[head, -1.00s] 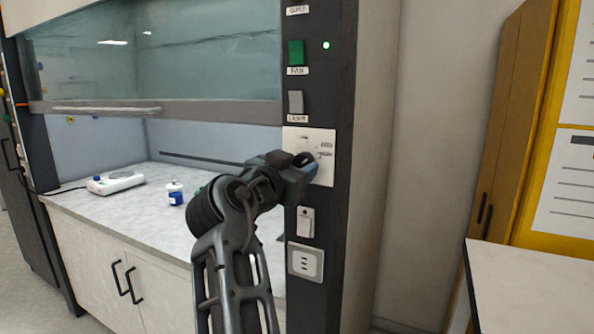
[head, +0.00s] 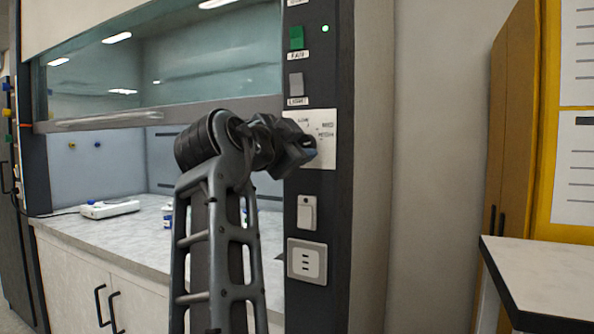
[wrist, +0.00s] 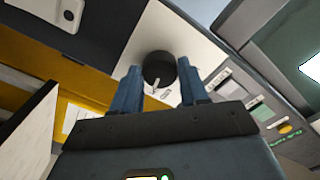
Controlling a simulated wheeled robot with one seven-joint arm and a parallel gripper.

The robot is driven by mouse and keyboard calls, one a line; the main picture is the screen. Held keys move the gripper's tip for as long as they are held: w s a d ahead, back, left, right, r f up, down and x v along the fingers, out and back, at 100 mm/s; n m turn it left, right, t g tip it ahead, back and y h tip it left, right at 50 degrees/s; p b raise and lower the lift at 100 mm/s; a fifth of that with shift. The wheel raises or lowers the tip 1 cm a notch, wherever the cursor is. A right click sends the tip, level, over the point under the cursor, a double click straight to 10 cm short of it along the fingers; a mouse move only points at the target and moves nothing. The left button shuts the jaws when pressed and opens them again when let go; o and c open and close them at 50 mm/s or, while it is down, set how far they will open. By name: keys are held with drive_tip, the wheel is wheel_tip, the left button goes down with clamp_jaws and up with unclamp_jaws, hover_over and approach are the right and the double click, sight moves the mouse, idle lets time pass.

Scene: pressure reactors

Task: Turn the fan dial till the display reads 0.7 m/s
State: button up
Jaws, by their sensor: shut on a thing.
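The fan dial (wrist: 158,68) is a dark round knob with a pale pointer mark, on a white panel that also shows in the head view (head: 326,152). My gripper (wrist: 158,80) has its two blue-grey fingers on either side of the knob and is shut on it. In the head view my gripper (head: 306,148) reaches the panel from the left and hides the dial. I cannot make out a display reading in either view.
Above the panel are a green fan switch (head: 296,37), a grey light switch (head: 296,84) and a lit green lamp (head: 325,29). A white switch (head: 307,212) and a socket (head: 307,261) are below. A bench (head: 545,270) stands right; the fume hood opening is left.

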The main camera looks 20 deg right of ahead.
drive_tip(key=shift+f+m+b, duration=0.1)
drive_tip(key=shift+m+b, duration=0.9)
drive_tip(key=shift+b, duration=0.2)
drive_tip(key=o, duration=1.1)
drive_tip(key=shift+c, duration=0.2)
drive_tip(key=v, duration=0.7)
drive_tip(key=shift+s+a, duration=0.3)
drive_tip(key=shift+s, duration=0.05)
